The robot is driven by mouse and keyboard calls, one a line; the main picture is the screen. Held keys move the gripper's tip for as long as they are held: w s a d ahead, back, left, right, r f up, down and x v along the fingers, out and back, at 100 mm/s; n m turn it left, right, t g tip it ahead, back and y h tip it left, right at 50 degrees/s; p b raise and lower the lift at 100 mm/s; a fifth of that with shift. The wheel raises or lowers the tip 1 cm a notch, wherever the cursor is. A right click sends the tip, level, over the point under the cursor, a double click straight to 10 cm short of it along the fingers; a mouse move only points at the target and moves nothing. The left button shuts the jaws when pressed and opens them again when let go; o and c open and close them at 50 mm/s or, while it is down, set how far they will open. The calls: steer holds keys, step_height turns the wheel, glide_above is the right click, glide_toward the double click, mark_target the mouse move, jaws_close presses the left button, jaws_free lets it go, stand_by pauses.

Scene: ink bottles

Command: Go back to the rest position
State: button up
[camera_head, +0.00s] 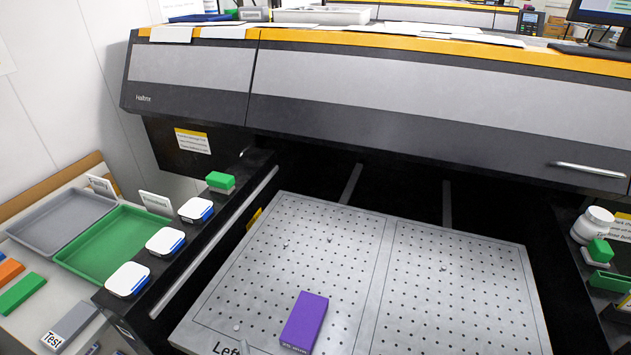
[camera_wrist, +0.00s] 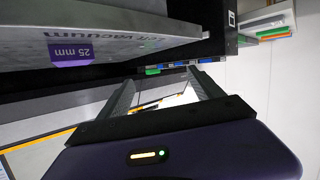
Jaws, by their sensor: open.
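My gripper (camera_wrist: 160,80) shows in the wrist view with its two dark fingers spread apart. Nothing is held between them. The wrist picture is turned over, so the printing bed (camera_wrist: 190,28) with its "Left vacuum" lettering appears upside down above the fingers. My gripper is apart from the bed. In the head view neither my arm nor my gripper is in sight.
A purple block (camera_head: 305,320) lies on the perforated bed (camera_head: 383,268) inside the large printer (camera_head: 400,75). White-lidded containers (camera_head: 166,242) line the left ledge. Green tray (camera_head: 115,245) and grey tray (camera_head: 62,220) are left. A white bottle (camera_head: 597,222) stands right.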

steer(key=s+d+m+h, duration=0.1)
steer(key=s+d, duration=0.6)
steer(key=d, duration=0.4)
steer(key=s+d+m+h, duration=0.2)
steer(key=s+d, duration=0.5)
steer(key=d, duration=0.5)
steer(key=s+d+m+t+h, duration=0.1)
steer(key=s+d+m+h, duration=0.1)
steer(key=s+d, duration=0.5)
steer(key=d, duration=0.5)
steer(key=shift+s+f, duration=0.15)
steer(key=shift+s, duration=0.15)
